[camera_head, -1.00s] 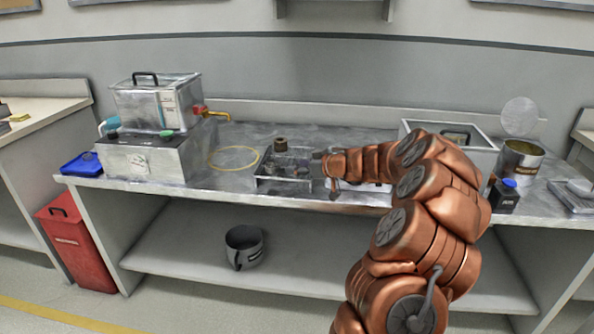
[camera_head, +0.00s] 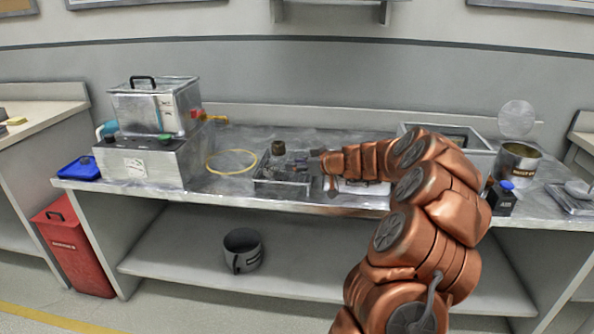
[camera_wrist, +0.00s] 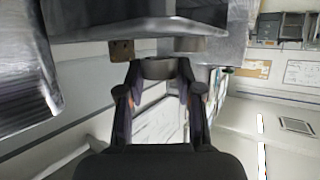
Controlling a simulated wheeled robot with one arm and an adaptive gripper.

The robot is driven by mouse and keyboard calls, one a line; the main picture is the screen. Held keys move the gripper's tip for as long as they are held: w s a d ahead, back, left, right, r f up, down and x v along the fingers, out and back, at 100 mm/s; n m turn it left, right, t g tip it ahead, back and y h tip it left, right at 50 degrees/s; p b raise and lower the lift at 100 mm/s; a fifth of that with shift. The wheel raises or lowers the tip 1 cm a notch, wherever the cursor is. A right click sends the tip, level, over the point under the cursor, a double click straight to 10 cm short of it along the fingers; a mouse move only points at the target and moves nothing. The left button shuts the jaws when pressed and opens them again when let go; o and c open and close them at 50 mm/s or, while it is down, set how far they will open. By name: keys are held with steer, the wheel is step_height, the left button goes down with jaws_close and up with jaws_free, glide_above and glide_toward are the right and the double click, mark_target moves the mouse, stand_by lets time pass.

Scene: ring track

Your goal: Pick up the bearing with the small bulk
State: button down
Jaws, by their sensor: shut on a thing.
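My gripper (camera_head: 314,166) is over the right part of a shallow metal tray (camera_head: 268,182) on the bench. In the wrist view my gripper (camera_wrist: 158,72) is shut on a grey ring-shaped bearing (camera_wrist: 156,69), held between its fingertips. A second grey round piece (camera_wrist: 190,45) and a brown piece (camera_wrist: 122,50) show beyond it, near the tray edge. In the head view a dark brown cylindrical piece (camera_head: 278,148) stands at the tray's back. The held bearing is too small to make out clearly in the head view.
A metal bath unit (camera_head: 150,160) with a lidded tank stands left, beside a yellow ring (camera_head: 232,161). A grey open box (camera_head: 480,145), a can (camera_head: 517,160) and a dark blue-capped bottle (camera_head: 503,197) stand right. A pot (camera_head: 243,251) sits on the lower shelf.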

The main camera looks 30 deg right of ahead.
steer(key=shift+s+r, duration=0.1)
steer(key=shift+r, duration=0.85)
steer(key=shift+s+a, duration=0.65)
steer(key=shift+s, duration=0.2)
steer(key=s+a+r+b, duration=0.1)
steer(key=s+a, duration=0.6)
steer(key=s, duration=0.4)
steer(key=shift+s+a, duration=0.25)
